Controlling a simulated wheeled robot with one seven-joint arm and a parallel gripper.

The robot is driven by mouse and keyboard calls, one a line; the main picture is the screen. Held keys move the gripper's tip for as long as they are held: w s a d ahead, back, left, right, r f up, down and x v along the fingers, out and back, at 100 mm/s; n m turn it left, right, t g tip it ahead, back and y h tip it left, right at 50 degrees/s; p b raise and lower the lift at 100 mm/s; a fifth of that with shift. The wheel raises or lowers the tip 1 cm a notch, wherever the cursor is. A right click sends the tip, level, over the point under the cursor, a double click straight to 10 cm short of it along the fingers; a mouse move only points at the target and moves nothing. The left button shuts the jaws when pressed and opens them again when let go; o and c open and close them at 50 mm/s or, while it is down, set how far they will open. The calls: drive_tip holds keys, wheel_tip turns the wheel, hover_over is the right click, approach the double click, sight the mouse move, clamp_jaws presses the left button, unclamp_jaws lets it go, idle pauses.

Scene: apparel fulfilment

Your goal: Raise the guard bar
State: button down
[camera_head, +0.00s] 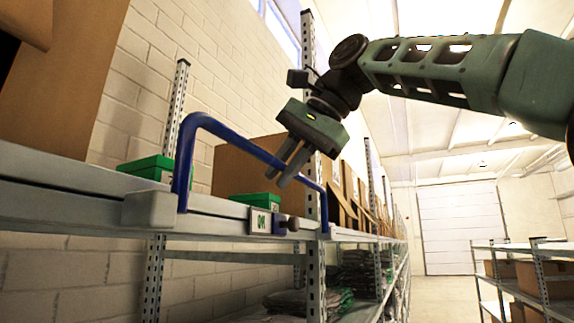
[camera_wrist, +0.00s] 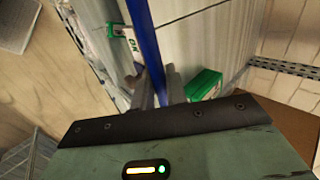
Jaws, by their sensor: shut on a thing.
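The blue U-shaped guard bar (camera_head: 229,135) stands above the front edge of the shelf in the head view. Its near leg comes down beside a grey block (camera_head: 150,209), and its far leg meets the shelf edge near an upright post. My gripper (camera_head: 279,180) reaches down from the upper right and is shut on the bar's long top rail. In the wrist view the bar (camera_wrist: 145,35) runs down between the two fingers (camera_wrist: 156,88). The exact contact is partly hidden by the fingers and the gripper body.
Green boxes (camera_head: 148,168) and a large cardboard box (camera_head: 232,168) stand on the shelf (camera_head: 80,205) behind the bar. An OK label (camera_head: 261,221) and a dark knob are on the shelf edge. Another rack (camera_head: 520,258) stands at right across the open aisle (camera_head: 447,295).

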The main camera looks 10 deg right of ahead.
idle(0.3)
drive_tip(key=c, duration=1.5)
unclamp_jaws()
drive_tip(key=shift+w+a, duration=0.1)
drive_tip(key=shift+a, duration=0.1)
drive_tip(key=shift+d, duration=0.1)
